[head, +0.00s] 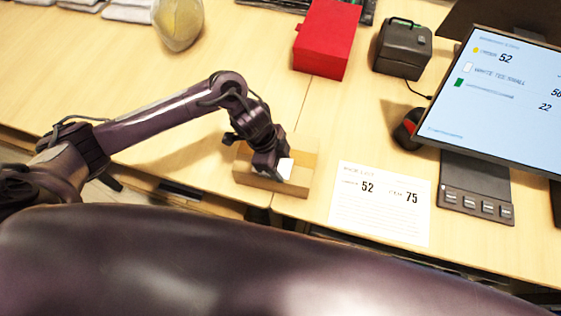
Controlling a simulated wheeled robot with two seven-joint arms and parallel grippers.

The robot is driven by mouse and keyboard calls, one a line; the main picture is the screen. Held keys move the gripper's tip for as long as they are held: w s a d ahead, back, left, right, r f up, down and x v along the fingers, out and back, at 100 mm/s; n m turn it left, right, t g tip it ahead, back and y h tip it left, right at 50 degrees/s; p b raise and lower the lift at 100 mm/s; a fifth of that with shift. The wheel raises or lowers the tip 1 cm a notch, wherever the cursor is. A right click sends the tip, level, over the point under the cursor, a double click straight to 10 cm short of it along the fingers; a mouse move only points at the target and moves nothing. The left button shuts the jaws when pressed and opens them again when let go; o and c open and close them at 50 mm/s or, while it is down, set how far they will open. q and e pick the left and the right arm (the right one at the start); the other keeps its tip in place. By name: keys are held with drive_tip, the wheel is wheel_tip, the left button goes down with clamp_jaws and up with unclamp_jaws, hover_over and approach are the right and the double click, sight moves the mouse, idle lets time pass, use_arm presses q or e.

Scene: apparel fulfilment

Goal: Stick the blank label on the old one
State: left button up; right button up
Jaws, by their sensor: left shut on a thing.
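My left gripper (271,172) reaches over the table's front area and is shut on a small white blank label (286,168). The label shows at the right side of the fingers. Below it is a small brown cardboard box (298,190), near the table's front edge. The gripper covers the middle of the box, so the old label is hidden or cannot be made out. I cannot tell whether the blank label touches the box. My right gripper is not in view.
A white printed sheet (382,205) lies right of the box. A red box (326,40), a black label printer (402,48), a tilted screen (500,95), a button panel (476,203) and a scanner-like red and black object (408,130) stand around. The table's left middle is clear.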

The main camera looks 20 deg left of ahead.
use_arm(q)
drive_tip(key=shift+f, duration=0.5)
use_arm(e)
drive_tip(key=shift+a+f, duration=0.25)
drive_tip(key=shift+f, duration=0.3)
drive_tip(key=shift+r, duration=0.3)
use_arm(q)
drive_tip(key=shift+p, duration=0.35)
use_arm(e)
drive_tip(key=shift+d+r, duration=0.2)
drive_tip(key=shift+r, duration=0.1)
use_arm(q)
drive_tip(key=shift+f, duration=0.1)
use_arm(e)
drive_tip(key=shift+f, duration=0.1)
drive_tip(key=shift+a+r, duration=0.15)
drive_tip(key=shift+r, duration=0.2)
use_arm(q)
drive_tip(key=o, duration=1.2)
drive_tip(key=shift+r+p, duration=0.25)
drive_tip(key=shift+p, duration=0.1)
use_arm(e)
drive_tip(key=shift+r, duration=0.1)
